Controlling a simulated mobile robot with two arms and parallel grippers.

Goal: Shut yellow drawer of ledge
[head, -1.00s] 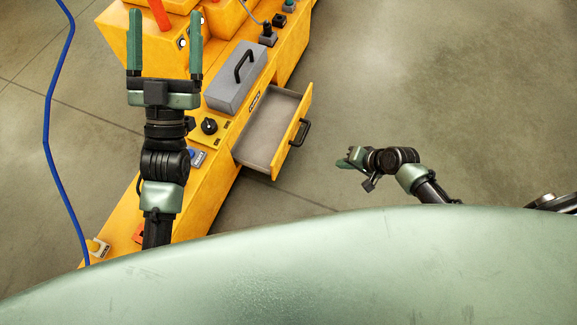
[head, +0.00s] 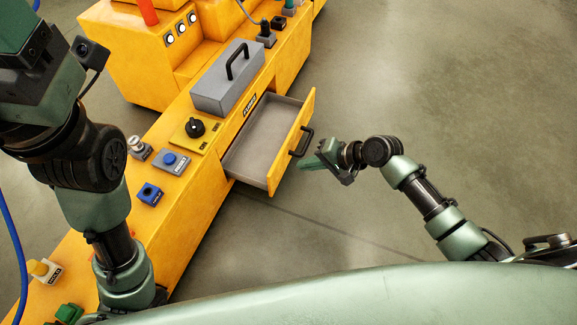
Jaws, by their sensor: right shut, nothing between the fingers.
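The yellow drawer (head: 292,140) of the ledge stands pulled out to the right, its grey inside empty. Its black handle (head: 301,141) is on the front panel. The yellow ledge (head: 200,215) runs diagonally from lower left to upper right. My right gripper (head: 313,160) is shut and empty, just right of the drawer front and close to the handle; whether it touches the front is hard to tell. My left arm rises large at the left over the ledge, and its fingertips lie outside the picture.
A grey box with a black handle (head: 228,80) sits on the ledge behind the drawer. A black knob (head: 195,127), a blue button (head: 170,158) and other controls line the top. A blue cable (head: 14,245) hangs at far left. The floor (head: 430,90) at right is clear.

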